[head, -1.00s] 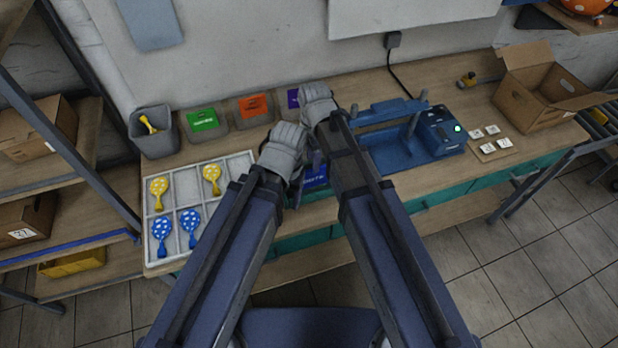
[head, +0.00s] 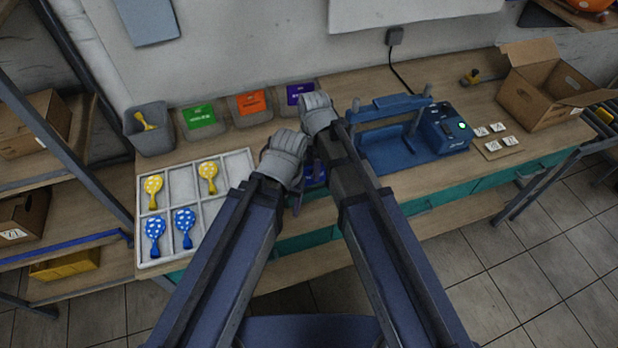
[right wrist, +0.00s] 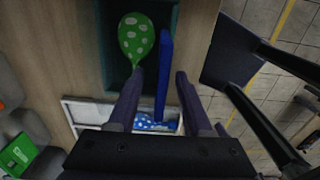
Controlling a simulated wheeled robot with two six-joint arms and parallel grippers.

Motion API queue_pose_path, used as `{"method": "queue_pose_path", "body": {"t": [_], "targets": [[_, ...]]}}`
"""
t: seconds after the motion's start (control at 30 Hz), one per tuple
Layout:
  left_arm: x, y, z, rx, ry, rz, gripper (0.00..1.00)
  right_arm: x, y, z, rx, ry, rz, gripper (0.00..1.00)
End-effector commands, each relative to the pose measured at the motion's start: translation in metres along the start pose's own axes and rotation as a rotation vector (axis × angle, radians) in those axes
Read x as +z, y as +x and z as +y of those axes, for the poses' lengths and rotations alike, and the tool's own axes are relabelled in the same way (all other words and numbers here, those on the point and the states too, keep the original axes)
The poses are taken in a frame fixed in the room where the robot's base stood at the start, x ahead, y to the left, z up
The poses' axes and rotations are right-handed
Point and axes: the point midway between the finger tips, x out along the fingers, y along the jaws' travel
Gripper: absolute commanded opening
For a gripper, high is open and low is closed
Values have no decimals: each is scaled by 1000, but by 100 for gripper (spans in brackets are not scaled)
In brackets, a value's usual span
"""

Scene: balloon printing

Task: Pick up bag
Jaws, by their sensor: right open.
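A thin blue upright thing, seen edge-on and probably the bag (right wrist: 164,75), stands between the two fingers of my open right gripper (right wrist: 159,76) in the right wrist view. The fingers are apart, with a visible gap to the blue thing on the right side. In the head view my right gripper (head: 318,115) is over the bench's middle, its fingers hidden. A bit of blue shows between my arms below it. My left gripper (head: 284,158) is just left of it, its fingers hidden. A green balloon with white dots (right wrist: 136,38) lies beside the blue thing.
Bins with green (head: 200,117), orange (head: 251,103) and purple (head: 299,93) packets stand along the wall. A divided tray (head: 245,163) holds yellow and blue balloons at left. A blue machine (head: 445,130) and an open carton (head: 540,95) stand at right.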

Motion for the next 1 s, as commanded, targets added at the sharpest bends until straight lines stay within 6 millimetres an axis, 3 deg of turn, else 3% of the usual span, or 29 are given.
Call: {"method": "queue_pose_path", "body": {"t": [0.03,0.2,0.5,0.93,1.0], "targets": [[-1,14,1,0,0,0,66,-1,14,-3,0,0,0,50],[-2,31,3,0,-1,0,66,-1,31,-2,0,0,0,50],[-2,30,3,0,-1,0,66,-1,30,-2,0,0,0,50],[-2,30,3,0,-1,0,66,-1,30,-2,0,0,0,2],[-2,30,3,0,-1,0,66,-1,30,-2,0,0,0,0]]}}
